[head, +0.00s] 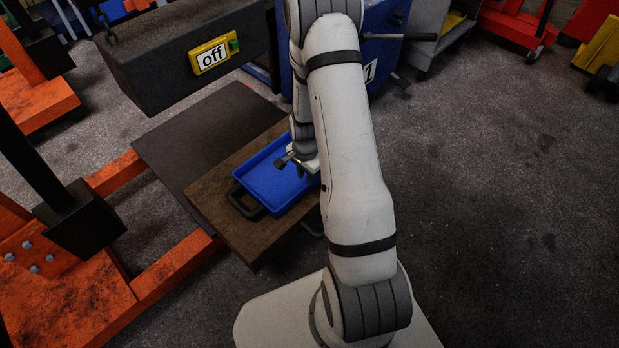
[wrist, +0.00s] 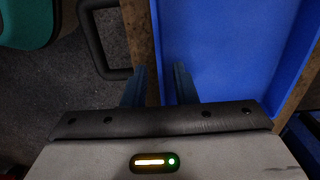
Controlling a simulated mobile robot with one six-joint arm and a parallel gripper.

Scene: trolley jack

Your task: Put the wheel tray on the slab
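The blue tray (head: 278,181) lies on a brown board (head: 245,235). A black handle (head: 243,203) shows at the tray's left side. The tray also fills the upper right of the wrist view (wrist: 225,45). My gripper (head: 288,160) is at the tray's upper right part in the head view. In the wrist view my gripper (wrist: 159,82) has its fingers apart, one over the tray's inside and one over the brown strip beside its edge. I cannot tell whether they touch the tray. My arm hides the tray's right end.
A dark flat plate (head: 190,145) lies next to the brown board. A dark beam (head: 170,60) with a yellow "off" sign (head: 213,56) hangs above it. Orange frame parts (head: 165,275) stand at left. A blue cabinet (head: 380,55) is behind my arm. The floor at right is clear.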

